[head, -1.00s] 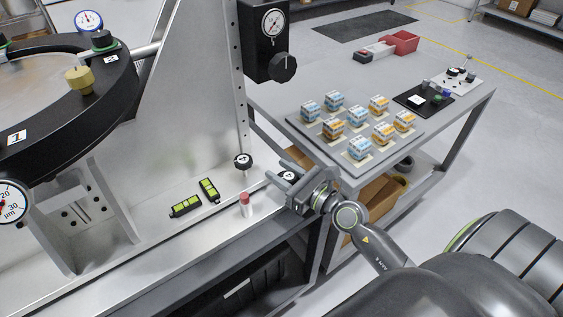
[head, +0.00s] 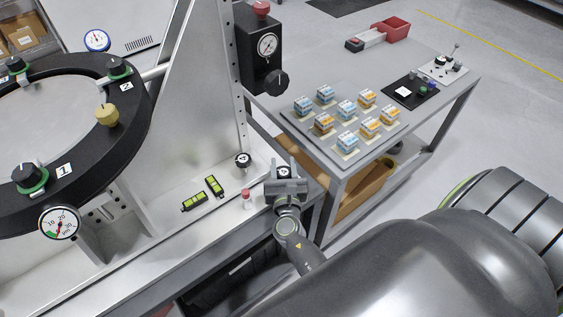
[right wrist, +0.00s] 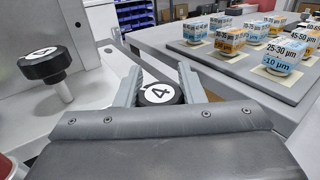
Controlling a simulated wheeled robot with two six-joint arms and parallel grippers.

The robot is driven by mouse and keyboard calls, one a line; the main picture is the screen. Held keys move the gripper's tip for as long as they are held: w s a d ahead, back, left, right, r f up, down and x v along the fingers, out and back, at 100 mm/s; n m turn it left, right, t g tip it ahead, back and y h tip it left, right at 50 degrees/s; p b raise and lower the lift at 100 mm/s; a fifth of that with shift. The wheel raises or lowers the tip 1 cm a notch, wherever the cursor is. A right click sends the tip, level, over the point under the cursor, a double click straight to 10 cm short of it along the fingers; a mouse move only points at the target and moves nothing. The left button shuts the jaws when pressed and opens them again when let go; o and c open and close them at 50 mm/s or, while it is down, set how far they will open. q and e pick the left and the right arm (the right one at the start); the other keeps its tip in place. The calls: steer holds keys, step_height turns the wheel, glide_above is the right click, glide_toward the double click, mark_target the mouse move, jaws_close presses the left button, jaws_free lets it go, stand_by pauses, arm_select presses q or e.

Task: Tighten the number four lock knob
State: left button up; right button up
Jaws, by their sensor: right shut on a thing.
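A black knob with a white face marked 4 (right wrist: 158,94) sits between the fingers of my right gripper (right wrist: 160,80) in the right wrist view. In the head view the same knob (head: 284,172) shows at the right end of the grey fixture base. My right gripper (head: 284,168) is shut on it, one finger on each side. A second black knob on a pale stem (right wrist: 45,65) stands to the left in the wrist view; its white face also seems to read 4. It shows in the head view (head: 243,160) too. My left gripper is not in view.
A red-capped small cylinder (head: 246,199) and two green-and-black levels (head: 194,202) lie left of the gripper on the base. A bench (head: 405,150) with several labelled blocks stands to the right. The black ring (head: 135,95) with dial gauges is at left.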

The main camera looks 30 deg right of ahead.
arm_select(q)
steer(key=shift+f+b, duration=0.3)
arm_select(e)
steer(key=shift+d+r+m+g+h, duration=0.15)
steer(key=shift+m+g+h, duration=1.05)
steer(key=shift+h, duration=0.5)
steer(key=shift+s+m, duration=0.1)
steer(key=shift+m, duration=0.2)
steer(key=o, duration=1)
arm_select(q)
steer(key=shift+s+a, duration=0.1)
arm_select(e)
steer(key=shift+s, duration=0.1)
